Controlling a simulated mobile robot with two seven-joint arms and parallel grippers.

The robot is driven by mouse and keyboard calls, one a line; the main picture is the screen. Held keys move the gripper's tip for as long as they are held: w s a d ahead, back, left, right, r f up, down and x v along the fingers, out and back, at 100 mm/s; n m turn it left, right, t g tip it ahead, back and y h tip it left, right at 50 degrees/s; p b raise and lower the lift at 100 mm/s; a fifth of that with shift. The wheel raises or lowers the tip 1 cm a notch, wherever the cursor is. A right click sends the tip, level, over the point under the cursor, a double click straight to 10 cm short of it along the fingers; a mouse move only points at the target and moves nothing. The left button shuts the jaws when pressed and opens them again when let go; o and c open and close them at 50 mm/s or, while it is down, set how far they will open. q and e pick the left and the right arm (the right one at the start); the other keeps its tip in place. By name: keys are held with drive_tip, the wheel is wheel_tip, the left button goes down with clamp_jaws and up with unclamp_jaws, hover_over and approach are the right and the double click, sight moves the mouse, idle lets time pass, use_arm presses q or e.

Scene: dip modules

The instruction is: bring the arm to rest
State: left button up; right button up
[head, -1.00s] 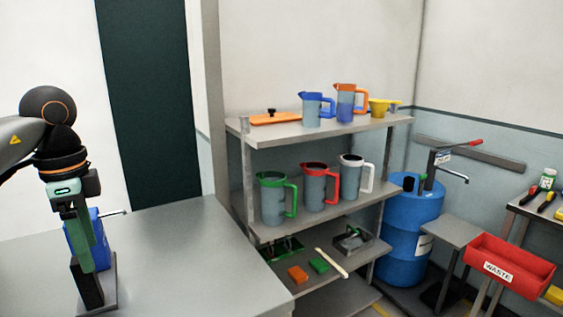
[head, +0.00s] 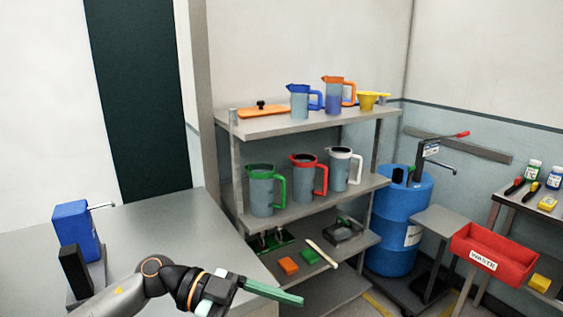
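My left arm comes in at the bottom left of the head view. Its gripper (head: 272,292), with green fingers, points right over the front edge of the grey table. The fingers show side-on, so I cannot tell whether they are open or shut, and nothing is visible in them. A blue box with a metal spout (head: 76,235) stands on the table at left, apart from the gripper, with a dark block on a stand in front of it. My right gripper is not in view.
A grey shelf rack (head: 300,122) holds jugs, a yellow funnel (head: 367,101) and an orange lid (head: 262,111). Orange and green blocks lie on a lower shelf near the gripper. A blue drum (head: 400,225) and a red waste bin (head: 495,255) stand at right. The table's middle is clear.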

use_arm(q)
drive_tip(key=w+a+f+n+t+y, duration=0.2)
drive_tip(key=a+f+n+t+y, duration=0.15)
drive_tip(key=f+n+t, duration=0.5)
drive_tip(key=w+a+f+n+t+y, duration=0.2)
drive_tip(key=a+f+n+t, duration=0.3)
drive_tip(key=n+t, duration=0.6)
drive_tip(key=s+a+f+n+g+y, duration=0.1)
drive_tip(key=s+a+f+g+y, duration=0.2)
drive_tip(key=s+f, duration=0.5)
drive_tip(key=s+a+f+g+y, duration=0.3)
drive_tip(key=s+f, duration=0.5)
drive_tip(key=f, duration=0.5)
drive_tip(key=shift+a+f+n+y, duration=0.2)
drive_tip(key=shift+a+n+y, duration=0.15)
drive_tip(key=shift+a+y, duration=0.45)
